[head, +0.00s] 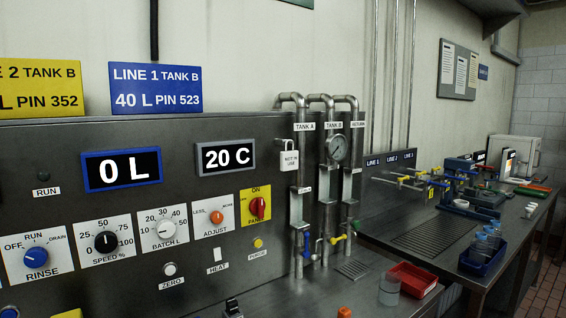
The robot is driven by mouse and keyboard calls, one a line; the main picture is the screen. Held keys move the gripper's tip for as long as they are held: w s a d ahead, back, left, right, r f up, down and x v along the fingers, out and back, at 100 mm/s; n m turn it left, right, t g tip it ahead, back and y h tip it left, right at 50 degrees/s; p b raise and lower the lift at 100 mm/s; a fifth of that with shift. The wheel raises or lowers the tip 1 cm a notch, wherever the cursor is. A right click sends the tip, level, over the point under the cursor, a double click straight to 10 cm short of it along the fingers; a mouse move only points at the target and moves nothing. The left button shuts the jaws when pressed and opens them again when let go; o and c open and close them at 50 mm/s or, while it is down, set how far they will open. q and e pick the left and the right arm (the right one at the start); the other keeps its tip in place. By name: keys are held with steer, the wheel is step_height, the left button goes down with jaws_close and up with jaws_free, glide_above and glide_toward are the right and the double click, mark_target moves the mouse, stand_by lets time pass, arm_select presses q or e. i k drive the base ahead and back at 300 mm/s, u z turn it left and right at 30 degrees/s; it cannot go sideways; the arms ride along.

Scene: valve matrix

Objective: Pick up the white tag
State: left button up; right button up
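A white tag (290,160) reading "NOT IN USE" hangs at the left pipe, the one labelled TANK A (299,205), on the front of the steel panel. It looks upright, with a loop at its top. I cannot tell how it is fastened. Neither of my grippers shows in the head view.
The control panel (120,205) with knobs and displays fills the left. A red tray (413,280) and a clear beaker (389,289) stand on the counter below the pipes. Blue (318,245) and yellow (337,239) valve handles stick out below the tag. A further bench (425,235) stretches right.

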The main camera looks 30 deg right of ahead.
mark_target(289, 160)
steer(key=k, duration=0.25)
steer(key=z, duration=0.8)
steer(key=i, duration=1.1)
steer(key=u, duration=0.3)
